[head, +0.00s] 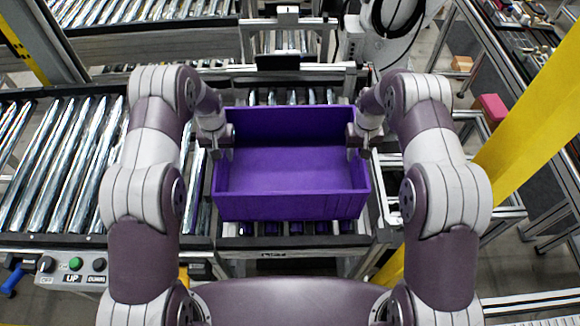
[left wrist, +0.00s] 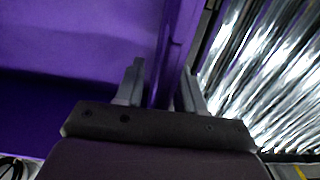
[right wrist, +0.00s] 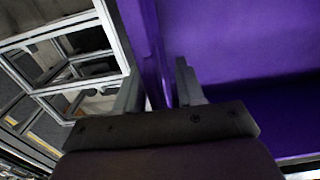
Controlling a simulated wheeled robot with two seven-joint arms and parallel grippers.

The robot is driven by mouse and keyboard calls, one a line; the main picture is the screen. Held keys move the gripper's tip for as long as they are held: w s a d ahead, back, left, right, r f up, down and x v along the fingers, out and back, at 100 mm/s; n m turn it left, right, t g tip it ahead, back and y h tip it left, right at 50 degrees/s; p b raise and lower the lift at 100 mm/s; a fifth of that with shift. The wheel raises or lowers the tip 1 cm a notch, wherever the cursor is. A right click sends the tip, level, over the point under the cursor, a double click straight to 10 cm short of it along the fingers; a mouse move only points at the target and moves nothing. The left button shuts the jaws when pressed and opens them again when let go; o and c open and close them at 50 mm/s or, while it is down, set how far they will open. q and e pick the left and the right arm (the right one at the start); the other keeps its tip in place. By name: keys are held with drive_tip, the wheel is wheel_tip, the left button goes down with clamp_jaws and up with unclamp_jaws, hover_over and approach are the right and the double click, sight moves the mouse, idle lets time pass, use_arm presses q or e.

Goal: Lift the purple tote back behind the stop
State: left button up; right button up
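The purple tote (head: 290,207) is an empty open box at the middle of the head view, over the roller conveyor. My left gripper (head: 222,153) is at the tote's left wall and my right gripper (head: 358,152) at its right wall. In the left wrist view the left gripper (left wrist: 160,88) has one finger inside the tote (left wrist: 80,45) and one outside, with the wall between them. In the right wrist view the right gripper (right wrist: 160,88) straddles the opposite wall the same way. Both look closed on the walls. The stop cannot be clearly made out.
Rollers (head: 60,150) run to the left of the tote. A frame with a dark box (head: 278,62) stands behind it. A yellow post (head: 530,115) and metal framing are at the right. A button panel (head: 75,265) is at the lower left.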

use_arm(q)
drive_tip(key=shift+c, duration=0.3)
use_arm(e)
drive_tip(key=shift+c, duration=0.3)
use_arm(q)
clamp_jaws()
use_arm(e)
clamp_jaws()
drive_tip(key=shift+w+r, duration=0.1)
idle(0.3)
